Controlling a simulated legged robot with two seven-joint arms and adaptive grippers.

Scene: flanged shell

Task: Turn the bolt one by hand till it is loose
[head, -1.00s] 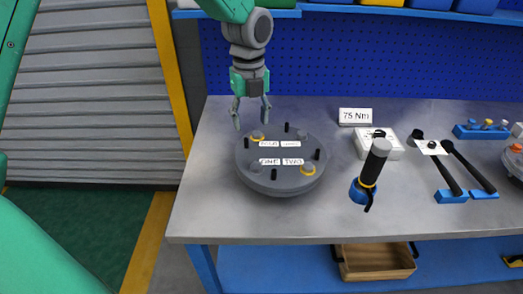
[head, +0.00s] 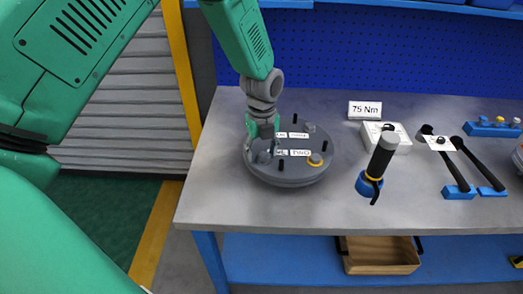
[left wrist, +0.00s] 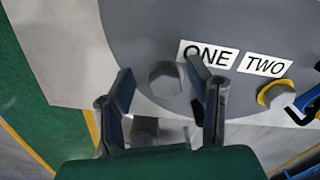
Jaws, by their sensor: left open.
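The round grey flanged shell (head: 295,180) sits on the bench, with labels and short black pins on top. Bolt one (left wrist: 165,78), a plain grey hex head beside the label ONE (left wrist: 222,57), shows in the left wrist view. My left gripper (head: 262,155) is over the left side of the shell, pointing down. In the left wrist view its open fingers (left wrist: 163,88) stand on either side of bolt one, with a gap to each. In the head view the gripper mostly hides bolt one. My right gripper is not in view.
A black-handled tool stands in a blue holder (head: 364,187) right of the shell. The bench front (head: 300,215) is clear.

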